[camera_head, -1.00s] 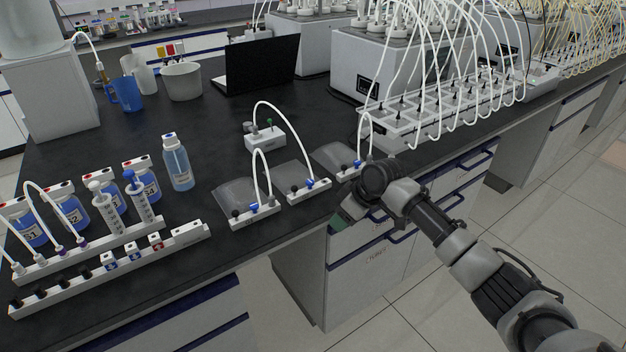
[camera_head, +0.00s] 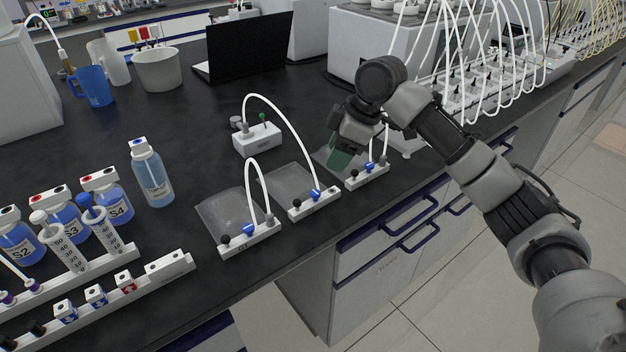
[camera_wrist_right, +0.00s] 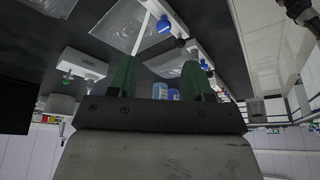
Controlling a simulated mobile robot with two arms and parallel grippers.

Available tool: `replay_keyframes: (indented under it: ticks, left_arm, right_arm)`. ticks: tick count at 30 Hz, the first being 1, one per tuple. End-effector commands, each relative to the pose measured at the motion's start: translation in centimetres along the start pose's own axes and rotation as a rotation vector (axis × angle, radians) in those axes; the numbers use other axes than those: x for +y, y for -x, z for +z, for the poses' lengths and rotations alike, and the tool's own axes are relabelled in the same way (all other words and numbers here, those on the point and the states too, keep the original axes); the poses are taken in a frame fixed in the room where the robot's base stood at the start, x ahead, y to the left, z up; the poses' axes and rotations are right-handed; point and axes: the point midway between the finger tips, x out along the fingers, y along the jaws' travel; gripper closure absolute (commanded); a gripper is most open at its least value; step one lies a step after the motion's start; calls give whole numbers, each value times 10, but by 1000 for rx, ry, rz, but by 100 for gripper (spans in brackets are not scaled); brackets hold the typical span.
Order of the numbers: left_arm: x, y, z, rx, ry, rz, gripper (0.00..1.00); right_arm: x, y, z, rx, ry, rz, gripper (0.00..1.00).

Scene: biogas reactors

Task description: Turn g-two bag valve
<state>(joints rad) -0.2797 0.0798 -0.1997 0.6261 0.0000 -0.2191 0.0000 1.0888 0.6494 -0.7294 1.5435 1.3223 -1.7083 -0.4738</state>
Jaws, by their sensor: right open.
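Three flat gas bags with white valve bars lie along the bench's front edge. The middle bar, the g-two bag valve (camera_head: 314,205), has a blue knob (camera_head: 315,195), a black knob and a white tube; its clear bag (camera_head: 285,184) lies behind it. The left bar (camera_head: 250,240) is marked G1. My right gripper (camera_head: 339,158), with green fingers, hangs over the right-hand bag, behind the right bar (camera_head: 367,177), to the right of the middle valve. In the right wrist view its open fingers (camera_wrist_right: 158,75) hold nothing; a blue knob (camera_wrist_right: 163,25) shows beyond them. My left gripper is not in view.
A small white valve box (camera_head: 258,140) with a tube stands behind the bags. A blue-liquid bottle (camera_head: 152,175) and a syringe rack stand left. A laptop (camera_head: 245,48) is behind. A tubed rack (camera_head: 480,90) stands right. The bench middle is clear.

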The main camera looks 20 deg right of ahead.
Motion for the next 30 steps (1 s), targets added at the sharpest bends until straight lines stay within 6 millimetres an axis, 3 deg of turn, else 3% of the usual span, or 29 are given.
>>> replay_keyframes:
  ticks: [9,16,22,30]
  left_arm:
    - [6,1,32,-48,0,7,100]
    - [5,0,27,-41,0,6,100]
    - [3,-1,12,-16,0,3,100]
    - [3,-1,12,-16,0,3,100]
  right_arm:
    - [-1,-54,0,-1,-1,-5,50]
    - [-1,-90,0,0,-1,-3,50]
    - [0,-104,0,0,-1,-1,50]
    - [0,-105,0,0,-1,0,50]
